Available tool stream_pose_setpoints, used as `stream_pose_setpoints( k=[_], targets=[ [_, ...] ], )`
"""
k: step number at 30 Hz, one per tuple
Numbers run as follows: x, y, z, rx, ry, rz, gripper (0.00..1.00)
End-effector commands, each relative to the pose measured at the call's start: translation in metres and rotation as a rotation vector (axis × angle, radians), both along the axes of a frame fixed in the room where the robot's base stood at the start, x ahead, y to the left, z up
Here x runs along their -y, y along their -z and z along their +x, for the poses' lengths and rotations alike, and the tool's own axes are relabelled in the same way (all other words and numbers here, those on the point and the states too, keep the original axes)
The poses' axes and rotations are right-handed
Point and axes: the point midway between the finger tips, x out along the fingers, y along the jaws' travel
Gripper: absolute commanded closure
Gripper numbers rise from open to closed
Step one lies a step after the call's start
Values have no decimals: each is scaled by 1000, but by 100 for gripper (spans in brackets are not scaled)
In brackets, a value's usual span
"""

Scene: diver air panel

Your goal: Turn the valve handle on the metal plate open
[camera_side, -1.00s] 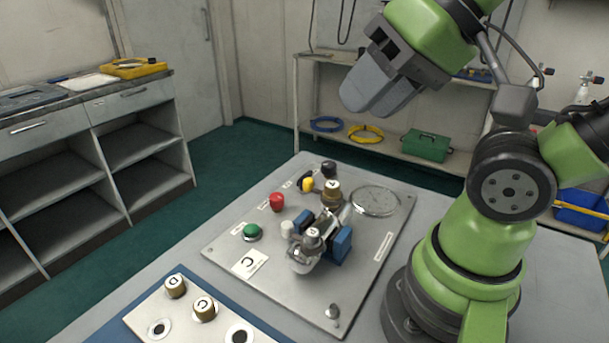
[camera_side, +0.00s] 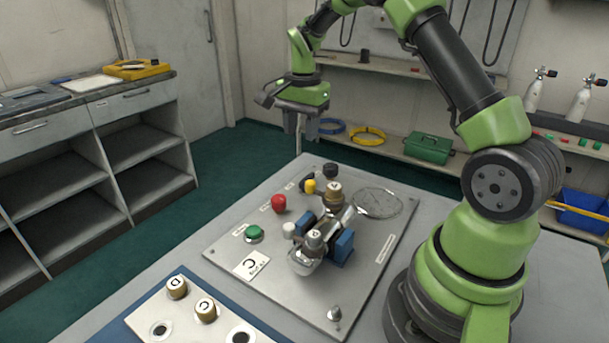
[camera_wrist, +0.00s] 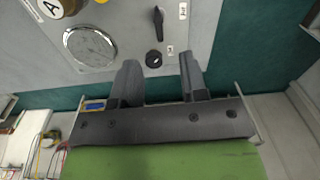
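The metal plate (camera_side: 365,275) lies on the table and carries several knobs and fittings. A black lever (camera_wrist: 158,22), which looks like the valve handle, stands on it in the wrist view. In the side view the lever (camera_side: 304,181) is small and partly hidden by a yellow knob. A round black knob (camera_wrist: 153,58) sits near it, towards the plate's edge. My gripper (camera_side: 301,132) hangs above and beyond the plate's far end, fingers down and apart. In the wrist view my gripper (camera_wrist: 159,62) is open and empty; the lever is ahead of the fingertips, not between them.
The plate also bears a red knob (camera_side: 279,203), a green button (camera_side: 254,233), a blue-sided fitting (camera_side: 342,246) and a round gauge (camera_side: 378,203). A panel with brass caps (camera_side: 205,310) is in front. Shelves (camera_side: 375,140) stand behind the table.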

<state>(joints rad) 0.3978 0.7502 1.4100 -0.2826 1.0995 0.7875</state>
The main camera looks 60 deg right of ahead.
Motion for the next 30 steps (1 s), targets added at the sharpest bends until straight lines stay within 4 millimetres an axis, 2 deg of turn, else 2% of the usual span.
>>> stream_pose_setpoints(
  k=[1, 6, 11, 21, 25, 30],
  targets=[
    [7, 12, 1, -20, 32, 5, 60],
    [15, 31, 2, -45, 81, 8, 60],
    [15, 50, 1, -49, 82, 9, 60],
    [15, 110, 1, -47, 81, 8, 60],
    [15, 123, 1, -46, 80, 8, 60],
    [15, 127, 2, -43, 80, 7, 60]
  ],
)
